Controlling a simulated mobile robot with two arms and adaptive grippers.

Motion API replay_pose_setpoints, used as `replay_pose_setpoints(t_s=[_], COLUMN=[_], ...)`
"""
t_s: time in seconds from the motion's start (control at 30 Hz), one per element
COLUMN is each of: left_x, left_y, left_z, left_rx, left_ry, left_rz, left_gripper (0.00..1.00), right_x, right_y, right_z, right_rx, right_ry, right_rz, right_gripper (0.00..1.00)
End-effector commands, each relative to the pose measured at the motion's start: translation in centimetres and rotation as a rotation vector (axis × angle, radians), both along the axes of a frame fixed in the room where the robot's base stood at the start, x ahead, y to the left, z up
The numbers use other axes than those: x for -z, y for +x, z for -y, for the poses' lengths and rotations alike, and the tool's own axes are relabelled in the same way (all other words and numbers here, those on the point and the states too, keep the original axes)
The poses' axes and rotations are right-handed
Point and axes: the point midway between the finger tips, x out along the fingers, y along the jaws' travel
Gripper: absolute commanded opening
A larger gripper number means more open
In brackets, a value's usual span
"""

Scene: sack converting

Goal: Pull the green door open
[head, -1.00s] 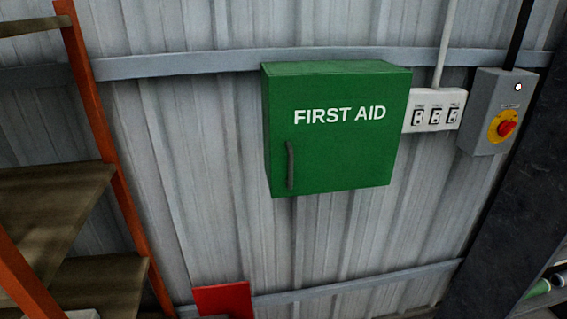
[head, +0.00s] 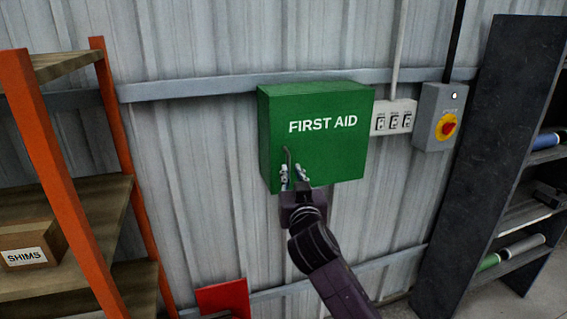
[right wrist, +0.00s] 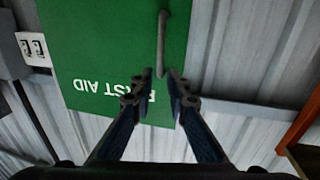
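The green door (head: 322,150) is the front of a first aid cabinet on the wall and looks closed. Its dark upright handle (head: 287,156) is at the door's left side, its lower part partly hidden by my gripper. My right gripper (head: 293,174) is in front of the door's lower left part, at the handle. In the right wrist view the picture is upside down. There the handle (right wrist: 164,35) reaches down to the gap between the parted fingertips of my right gripper (right wrist: 160,75). I cannot tell whether they touch it. My left gripper is not in view.
A white switch panel (head: 394,118) and a grey box with a red and yellow knob (head: 440,117) are right of the cabinet. An orange-framed shelf (head: 122,165) stands left, a dark rack (head: 490,170) right. A red object (head: 224,298) is low on the wall.

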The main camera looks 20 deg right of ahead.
Motion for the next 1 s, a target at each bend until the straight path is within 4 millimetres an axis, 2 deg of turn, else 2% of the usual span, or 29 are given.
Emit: replay_pose_setpoints(t_s=[0.23,0.5,0.7,1.0], left_x=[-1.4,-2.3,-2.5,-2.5], left_y=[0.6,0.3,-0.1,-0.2], left_z=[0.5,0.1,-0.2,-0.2], left_rx=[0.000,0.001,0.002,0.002], left_ry=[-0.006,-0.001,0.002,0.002], left_rz=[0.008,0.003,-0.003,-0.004], left_gripper=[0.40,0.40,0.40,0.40], right_x=[-0.2,-0.1,0.1,0.1], right_y=[3.1,6.1,7.1,7.2], right_z=[0.5,0.9,1.1,1.1], right_rx=[0.000,-0.001,-0.002,-0.002], right_ry=[-0.004,-0.004,-0.002,-0.002], right_rz=[-0.003,-0.002,-0.002,-0.002], right_gripper=[0.15,0.15,0.15,0.15])
